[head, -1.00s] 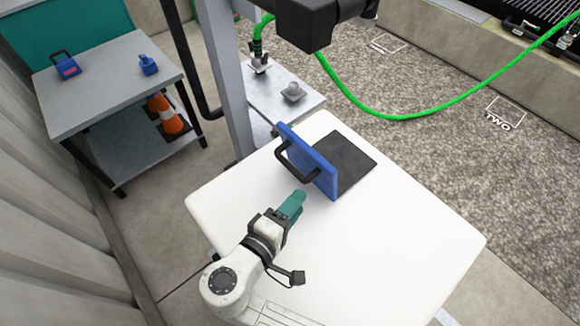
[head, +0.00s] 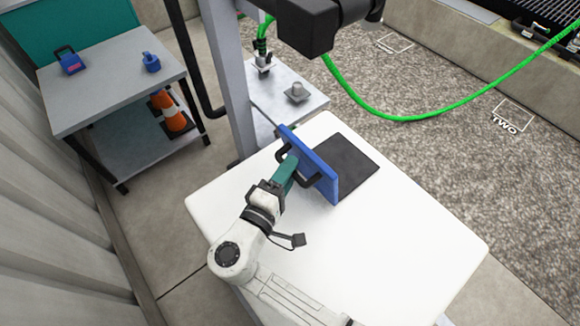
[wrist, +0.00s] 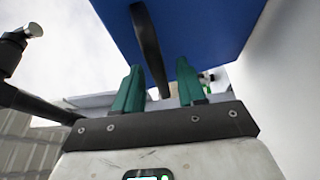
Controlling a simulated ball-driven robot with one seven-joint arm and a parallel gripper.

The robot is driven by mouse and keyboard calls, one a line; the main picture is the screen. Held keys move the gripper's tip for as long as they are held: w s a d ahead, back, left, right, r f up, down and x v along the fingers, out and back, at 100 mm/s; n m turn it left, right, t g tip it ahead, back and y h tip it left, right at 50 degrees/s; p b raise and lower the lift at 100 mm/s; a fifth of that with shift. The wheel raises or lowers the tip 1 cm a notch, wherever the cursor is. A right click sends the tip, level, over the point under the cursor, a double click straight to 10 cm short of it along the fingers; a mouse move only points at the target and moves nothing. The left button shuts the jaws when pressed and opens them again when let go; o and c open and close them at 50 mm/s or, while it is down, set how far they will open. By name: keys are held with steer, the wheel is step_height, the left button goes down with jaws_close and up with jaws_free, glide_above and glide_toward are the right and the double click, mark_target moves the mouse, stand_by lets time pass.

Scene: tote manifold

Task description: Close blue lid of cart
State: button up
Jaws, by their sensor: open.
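The blue lid (head: 322,178) stands tilted up on the white cart (head: 400,246), beside a dark square opening (head: 347,164) in the cart's top. A black handle (head: 309,181) is on the lid's face toward my arm. My gripper (head: 290,165) is at the handle, with its teal fingers close to the lid. In the wrist view, the open fingers (wrist: 158,85) point toward the blue lid (wrist: 205,25). The black handle (wrist: 148,45) runs down between them. I cannot tell whether either finger touches it.
A grey table (head: 105,80) with blue items stands at the back left, with an orange cone (head: 168,110) below. A grey post (head: 228,75) and small metal shelf (head: 285,97) stand just behind the cart. A green hose (head: 400,117) hangs beyond it.

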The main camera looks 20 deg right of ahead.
steer(key=shift+w+d, duration=0.3)
steer(key=shift+d, duration=0.15)
jaws_close()
stand_by(0.4)
